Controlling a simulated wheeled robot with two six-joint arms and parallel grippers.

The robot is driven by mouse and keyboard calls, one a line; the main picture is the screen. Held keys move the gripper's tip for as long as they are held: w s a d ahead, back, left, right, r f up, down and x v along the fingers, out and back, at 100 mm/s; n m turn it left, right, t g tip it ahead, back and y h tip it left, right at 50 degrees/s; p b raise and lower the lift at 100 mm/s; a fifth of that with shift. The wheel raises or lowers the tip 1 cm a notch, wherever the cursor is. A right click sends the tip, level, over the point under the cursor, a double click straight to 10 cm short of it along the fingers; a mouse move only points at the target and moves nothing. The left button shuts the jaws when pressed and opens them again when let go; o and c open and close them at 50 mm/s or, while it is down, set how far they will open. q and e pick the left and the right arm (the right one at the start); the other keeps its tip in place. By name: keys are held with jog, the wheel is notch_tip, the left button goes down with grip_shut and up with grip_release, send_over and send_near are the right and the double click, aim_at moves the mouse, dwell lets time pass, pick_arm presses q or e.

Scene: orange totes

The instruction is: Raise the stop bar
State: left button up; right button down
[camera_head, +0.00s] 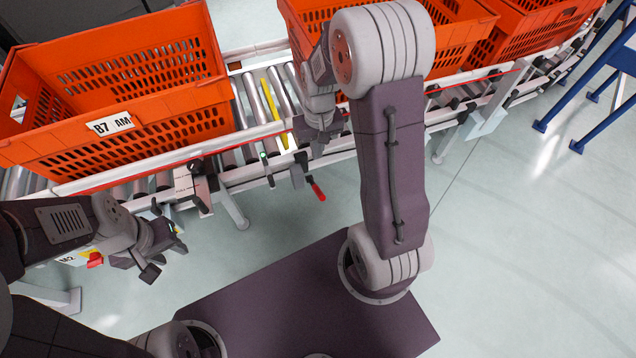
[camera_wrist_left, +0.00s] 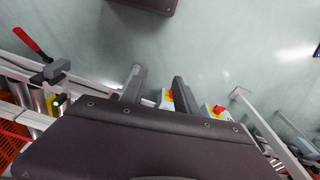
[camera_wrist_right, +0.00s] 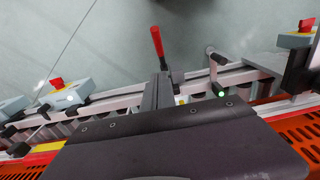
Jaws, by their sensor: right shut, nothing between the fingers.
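The yellow stop bar (camera_head: 270,100) lies between the conveyor rollers in the gap between two orange totes; I cannot tell its height. A lever with a red handle (camera_head: 317,189) sticks out from the conveyor's near rail, and the handle also shows in the right wrist view (camera_wrist_right: 157,42). My right gripper (camera_head: 318,148) is shut and empty over the near rail, close to the lever; its fingers (camera_wrist_right: 158,90) partly hide the lever's base. My left gripper (camera_head: 166,258) is open and empty, in front of the conveyor at the left. The left wrist view shows the red handle (camera_wrist_left: 27,40) far off.
A labelled orange tote (camera_head: 120,85) stands on the conveyor at the left. Another orange tote (camera_head: 460,45) stands behind my right arm. A green light (camera_head: 263,156) glows on the near rail. Blue stands (camera_head: 600,85) are at the right. The floor (camera_head: 520,230) is clear.

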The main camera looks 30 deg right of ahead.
jog(key=shift+r, duration=0.1)
jog(key=b, duration=0.5)
send_over(317, 188)
jog(key=w, duration=0.2)
jog(key=f, duration=0.9)
jog(key=shift+s+d+f, duration=0.2)
jog(key=shift+d+f, duration=0.1)
jog(key=f, duration=0.1)
jog(key=s+f+b, duration=0.1)
jog(key=f+b, duration=0.1)
jog(key=shift+s+a+f, duration=0.1)
jog(key=shift+s+a, duration=0.1)
jog(key=shift+s, duration=0.1)
jog(key=shift+s+a+f+b, duration=0.1)
jog(key=shift+s+f+b, duration=0.15)
jog(key=shift+b, duration=0.15)
